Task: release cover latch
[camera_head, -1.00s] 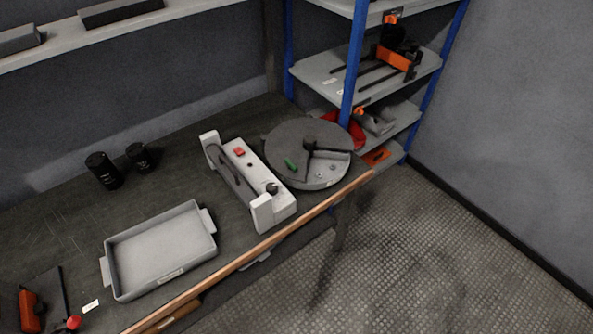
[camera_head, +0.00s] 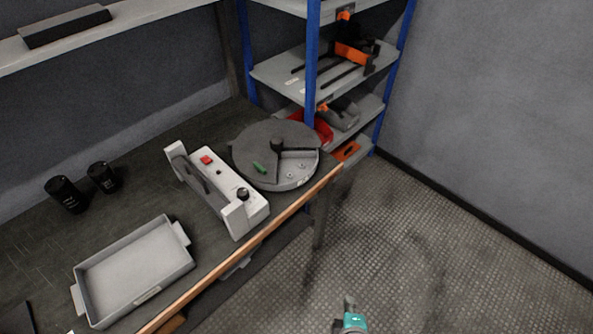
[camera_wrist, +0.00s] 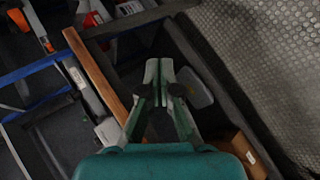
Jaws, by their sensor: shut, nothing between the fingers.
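A round grey unit (camera_head: 296,180) stands near the bench's right end in the head view. A dark grey cover (camera_head: 258,142) lies over most of its top, with an open wedge on its front right side. A small green latch (camera_head: 259,168) lies on the cover, and a black knob stands near the middle. My gripper (camera_head: 349,302) is low in the head view, over the floor and well apart from the unit. In the wrist view my gripper (camera_wrist: 159,72) is shut and empty, fingertips together. I cannot make out the latch in the wrist view.
A white box with a handle (camera_head: 244,213) stands left of the unit. A grey tray (camera_head: 186,259) and two black cylinders (camera_head: 66,194) are farther left. A blue-posted shelf rack (camera_head: 313,65) stands behind the unit. The wooden bench edge (camera_head: 240,248) faces open floor.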

